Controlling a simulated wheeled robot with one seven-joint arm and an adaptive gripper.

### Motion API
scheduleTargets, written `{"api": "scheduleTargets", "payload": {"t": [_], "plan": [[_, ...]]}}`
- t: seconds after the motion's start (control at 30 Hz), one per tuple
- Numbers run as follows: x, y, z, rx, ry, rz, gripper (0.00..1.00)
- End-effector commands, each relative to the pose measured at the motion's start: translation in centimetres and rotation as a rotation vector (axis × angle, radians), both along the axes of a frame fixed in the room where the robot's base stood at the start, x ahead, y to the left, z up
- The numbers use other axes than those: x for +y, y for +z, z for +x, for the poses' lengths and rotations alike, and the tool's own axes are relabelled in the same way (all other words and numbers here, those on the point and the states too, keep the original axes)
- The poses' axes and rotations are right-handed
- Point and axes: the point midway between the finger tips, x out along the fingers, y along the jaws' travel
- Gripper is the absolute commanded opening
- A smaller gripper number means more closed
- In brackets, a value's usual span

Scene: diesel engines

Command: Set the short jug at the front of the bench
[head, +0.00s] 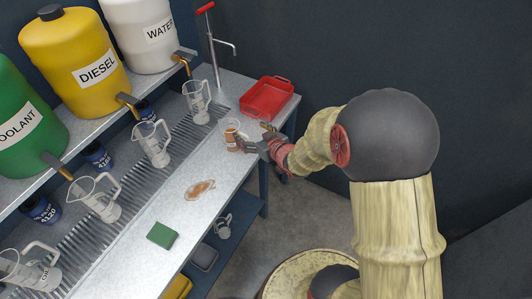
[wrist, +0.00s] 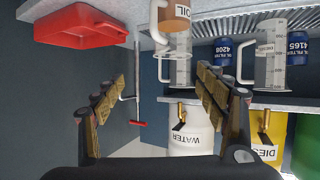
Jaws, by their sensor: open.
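A small clear jug with an amber band and an OIL label (head: 231,129) stands upright on the bench (head: 225,168), toward its far end. It is shorter than the clear jugs on the grating. It also shows at the top of the inverted wrist view (wrist: 179,12). My gripper (head: 253,138) is open and empty just right of this jug in the head view, with its fingers pointing toward it. Whether they touch is unclear. In the wrist view my gripper's fingers (wrist: 160,76) are spread wide with nothing held between them.
Several tall clear jugs (head: 152,144) stand along the grating under the dispensing drums (head: 84,62). A red tray (head: 267,97) lies at the bench's far end. A brown spill (head: 200,190) and a green block (head: 162,235) lie on the bench. Another small jug (head: 223,226) sits on the lower shelf.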

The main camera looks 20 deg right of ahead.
Motion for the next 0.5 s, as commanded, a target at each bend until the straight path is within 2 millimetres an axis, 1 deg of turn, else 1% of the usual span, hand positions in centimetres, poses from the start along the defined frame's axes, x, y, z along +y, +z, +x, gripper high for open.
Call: {"api": "scheduleTargets", "payload": {"t": [0.03,0.07,0.13,0.17,0.2,0.27,0.3,0.37,0.4,0.47,0.5], "plan": [[-0.5,2.4,0.3,0.013,-0.025,-0.032,0.72],[-0.8,3.6,0.2,0.033,-0.045,-0.051,0.72],[-1.7,6.5,-0.7,0.086,-0.097,-0.091,0.72],[-1.9,7.7,-1.3,0.111,-0.119,-0.102,0.72],[-2.2,9.2,-2.3,0.145,-0.146,-0.115,0.72],[-2.4,11.3,-4.2,0.198,-0.182,-0.129,0.72],[-2.4,12.6,-5.7,0.233,-0.204,-0.131,0.72],[-2.1,14.4,-8.2,0.29,-0.229,-0.129,0.72],[-1.8,15.4,-10.1,0.328,-0.243,-0.124,0.72],[-1.1,16.8,-13.2,0.385,-0.254,-0.113,0.72],[-0.5,17.6,-15.4,0.425,-0.256,-0.102,0.72]]}}
